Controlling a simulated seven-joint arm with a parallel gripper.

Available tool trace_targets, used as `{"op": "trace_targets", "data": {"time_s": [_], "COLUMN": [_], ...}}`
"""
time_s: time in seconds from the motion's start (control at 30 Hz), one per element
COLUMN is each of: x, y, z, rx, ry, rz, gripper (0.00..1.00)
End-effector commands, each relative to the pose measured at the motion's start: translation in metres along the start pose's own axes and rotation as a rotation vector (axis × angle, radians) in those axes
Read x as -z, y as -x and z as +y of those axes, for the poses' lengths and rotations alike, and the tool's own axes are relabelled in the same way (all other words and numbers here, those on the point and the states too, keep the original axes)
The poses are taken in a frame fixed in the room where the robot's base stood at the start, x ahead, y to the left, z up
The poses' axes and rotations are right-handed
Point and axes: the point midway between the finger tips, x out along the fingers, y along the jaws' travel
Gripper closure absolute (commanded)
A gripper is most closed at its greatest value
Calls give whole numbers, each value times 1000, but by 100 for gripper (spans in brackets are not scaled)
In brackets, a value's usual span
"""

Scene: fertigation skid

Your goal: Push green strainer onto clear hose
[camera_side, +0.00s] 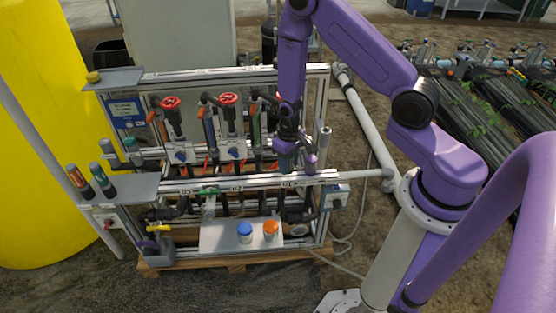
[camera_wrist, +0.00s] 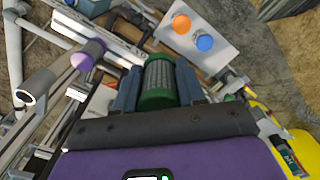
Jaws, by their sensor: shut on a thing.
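My gripper (camera_wrist: 158,92) is shut on the green strainer (camera_wrist: 159,74), a cylinder with green ends and a grey mesh body between the two blue-grey fingers. In the side view my gripper (camera_side: 287,158) hangs close above the right part of the skid's front rail, and the strainer cannot be made out there. A grey tube with a purple end (camera_wrist: 88,54) stands left of the strainer, apart from it in the wrist picture. I cannot surely tell the clear hose; no contact between it and the strainer shows.
The skid's front rail (camera_side: 240,184) runs below my gripper. A white plate (camera_side: 213,240) carries a blue-capped jar (camera_side: 245,232) and an orange-capped jar (camera_side: 270,230). Red-handled valves (camera_side: 228,99) stand left of my arm. A yellow tank (camera_side: 45,130) is far left.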

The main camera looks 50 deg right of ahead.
Motion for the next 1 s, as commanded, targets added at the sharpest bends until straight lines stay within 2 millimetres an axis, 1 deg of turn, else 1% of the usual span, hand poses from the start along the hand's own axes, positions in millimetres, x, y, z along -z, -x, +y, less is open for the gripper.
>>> {"op": "trace_targets", "data": {"time_s": [0.1,0.2,0.27,0.37,0.47,0.57,0.6,0.67,0.7,0.77,0.8,0.9,1.0], "x": [-11,-16,-16,-10,4,17,22,27,29,31,31,30,28], "y": [5,8,9,10,12,15,16,19,22,25,27,32,37], "z": [-1,-1,2,17,44,83,100,125,141,165,180,212,236], "rx": [0,0,0,0,0,0,0,-1,-1,-1,-1,-2,-2], "ry": [0,-2,-11,-47,-112,-192,-225,-272,-302,-345,-372,-425,-465], "rz": [0,0,1,3,5,6,6,6,5,5,5,3,3], "gripper": [90,90,90,90,90,90,90,90,90,90,90,90,90]}}
